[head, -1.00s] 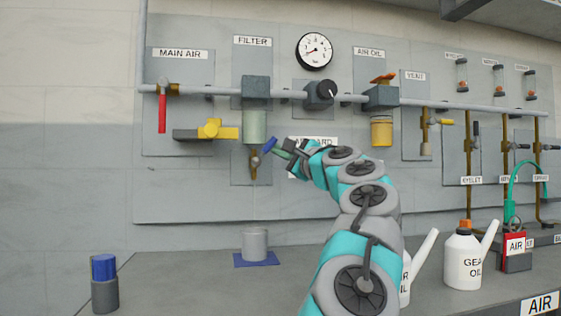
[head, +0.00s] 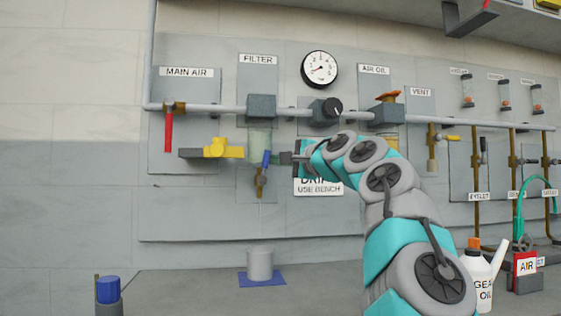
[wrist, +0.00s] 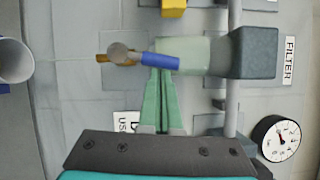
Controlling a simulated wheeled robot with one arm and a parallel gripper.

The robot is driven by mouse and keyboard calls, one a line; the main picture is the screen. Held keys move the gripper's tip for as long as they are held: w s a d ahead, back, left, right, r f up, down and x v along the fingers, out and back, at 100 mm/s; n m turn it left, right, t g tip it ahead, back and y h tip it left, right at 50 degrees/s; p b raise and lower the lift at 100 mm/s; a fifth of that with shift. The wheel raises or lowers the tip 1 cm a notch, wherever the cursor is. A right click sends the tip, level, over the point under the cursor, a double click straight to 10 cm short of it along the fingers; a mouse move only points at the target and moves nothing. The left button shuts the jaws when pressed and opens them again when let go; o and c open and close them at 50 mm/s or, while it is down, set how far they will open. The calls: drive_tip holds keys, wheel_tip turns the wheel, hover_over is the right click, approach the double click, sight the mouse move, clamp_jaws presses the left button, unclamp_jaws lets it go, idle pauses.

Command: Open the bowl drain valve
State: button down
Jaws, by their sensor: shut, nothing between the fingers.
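The bowl drain valve (head: 260,183) is a small brass fitting under the pale green filter bowl (head: 259,139). Its blue lever (head: 266,159) stands nearly upright, running up beside the bowl. The wrist view, turned sideways, shows the valve (wrist: 121,52) with its blue lever (wrist: 160,61) lying over the lower end of the bowl (wrist: 195,54). My gripper (head: 275,159) is shut and empty, to the right of the lever. In the wrist view its green fingertips (wrist: 157,72) are right at the lever's side; whether they touch cannot be told.
A grey cup (head: 260,264) stands on a blue mat (head: 262,279) on the bench below. The wall beneath the valve is clear.

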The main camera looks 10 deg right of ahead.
drive_tip(key=shift+a+r, duration=0.25)
drive_tip(key=shift+a, duration=0.2)
idle(0.9)
